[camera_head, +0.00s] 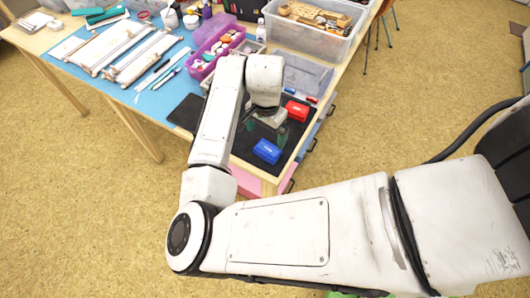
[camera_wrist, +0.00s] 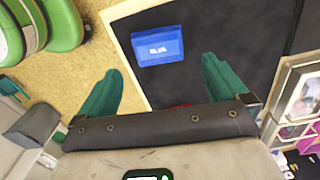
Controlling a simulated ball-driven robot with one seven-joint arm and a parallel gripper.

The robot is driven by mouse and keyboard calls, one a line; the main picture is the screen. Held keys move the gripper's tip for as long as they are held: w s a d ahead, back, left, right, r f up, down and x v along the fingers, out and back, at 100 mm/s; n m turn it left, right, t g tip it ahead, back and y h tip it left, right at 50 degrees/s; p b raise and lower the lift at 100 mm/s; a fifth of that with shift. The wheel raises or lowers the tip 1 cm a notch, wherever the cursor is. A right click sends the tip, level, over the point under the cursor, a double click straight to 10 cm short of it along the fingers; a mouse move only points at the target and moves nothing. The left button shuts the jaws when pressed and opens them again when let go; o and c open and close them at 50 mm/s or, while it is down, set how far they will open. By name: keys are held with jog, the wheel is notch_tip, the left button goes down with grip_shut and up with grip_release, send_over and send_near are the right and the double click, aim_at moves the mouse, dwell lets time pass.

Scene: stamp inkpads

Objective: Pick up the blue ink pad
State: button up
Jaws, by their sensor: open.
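The blue ink pad (camera_head: 267,151) lies flat near the front corner of a black mat on the table. It also shows in the wrist view (camera_wrist: 157,46), with a light label on top, ahead of my fingertips and between their lines. My gripper (camera_wrist: 159,72) is open and empty, its two green fingers spread apart. In the head view my gripper (camera_head: 266,130) hangs over the mat, between the blue pad and the red ink pad (camera_head: 297,110), partly hidden by my arm. In the wrist view only a sliver of red (camera_wrist: 181,104) shows behind the gripper's palm.
The black mat (camera_wrist: 230,28) is bare around the blue pad, and the table's wooden edge lies close by. Behind stand a clear empty tray (camera_head: 305,75), a purple bin (camera_head: 215,45) and a clear box of wooden pieces (camera_head: 310,40). White strips (camera_head: 120,50) lie on the left.

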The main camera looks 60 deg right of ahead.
aim_at(268, 149)
notch_tip(268, 149, down, 3)
jog(key=shift+f, duration=0.1)
jog(key=shift+s+d+f+p, duration=0.1)
jog(key=shift+f+p, duration=0.2)
jog(key=shift+f, duration=1.1)
jog(key=shift+s+d+f+p, duration=0.1)
jog(key=shift+f+p, duration=0.15)
jog(key=shift+f, duration=1.1)
jog(key=c, duration=0.8)
jog(key=shift+r, duration=0.15)
jog(key=shift+c, duration=0.2)
